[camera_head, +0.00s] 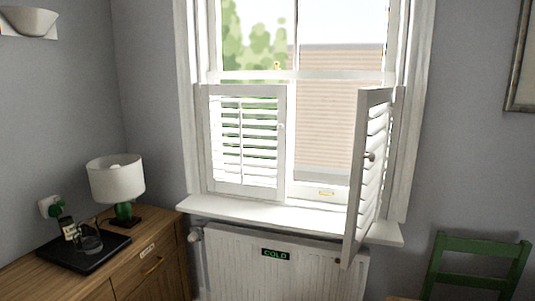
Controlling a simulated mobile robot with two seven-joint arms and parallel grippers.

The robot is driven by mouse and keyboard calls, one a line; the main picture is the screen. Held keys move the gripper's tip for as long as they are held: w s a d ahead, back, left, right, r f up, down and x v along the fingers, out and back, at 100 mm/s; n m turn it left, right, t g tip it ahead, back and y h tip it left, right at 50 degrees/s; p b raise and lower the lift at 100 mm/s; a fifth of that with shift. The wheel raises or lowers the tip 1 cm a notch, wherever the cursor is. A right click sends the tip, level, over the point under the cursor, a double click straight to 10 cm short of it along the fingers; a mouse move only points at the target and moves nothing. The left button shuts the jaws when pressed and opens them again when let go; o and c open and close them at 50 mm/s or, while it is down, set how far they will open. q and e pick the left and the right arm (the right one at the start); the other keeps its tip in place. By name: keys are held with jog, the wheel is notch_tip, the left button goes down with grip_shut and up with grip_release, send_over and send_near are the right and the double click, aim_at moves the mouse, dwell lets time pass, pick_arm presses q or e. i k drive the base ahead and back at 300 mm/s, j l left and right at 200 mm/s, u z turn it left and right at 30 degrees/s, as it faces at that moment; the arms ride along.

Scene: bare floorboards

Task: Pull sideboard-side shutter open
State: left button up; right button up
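The sideboard-side shutter (247,140) is the white louvred panel on the left half of the window, nearer the wooden sideboard (152,262). It lies flat in its frame and looks closed. A small knob shows near its right edge. The other shutter (367,170), on the right, is swung out into the room and stands nearly edge-on, with a round knob on it. Neither of my grippers is in view.
A white sill (290,214) runs under the window, above a radiator (285,265) with a "COLD" label. A lamp (117,182) and a black tray (84,252) with a glass jug stand on the sideboard. A green chair (477,247) is at the lower right.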

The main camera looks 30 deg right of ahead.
aim_at(228, 183)
jog(key=i+z, duration=0.25)
jog(key=i, duration=0.2)
jog(key=i+j+z, duration=0.25)
jog(key=i, duration=0.15)
jog(key=l, duration=0.1)
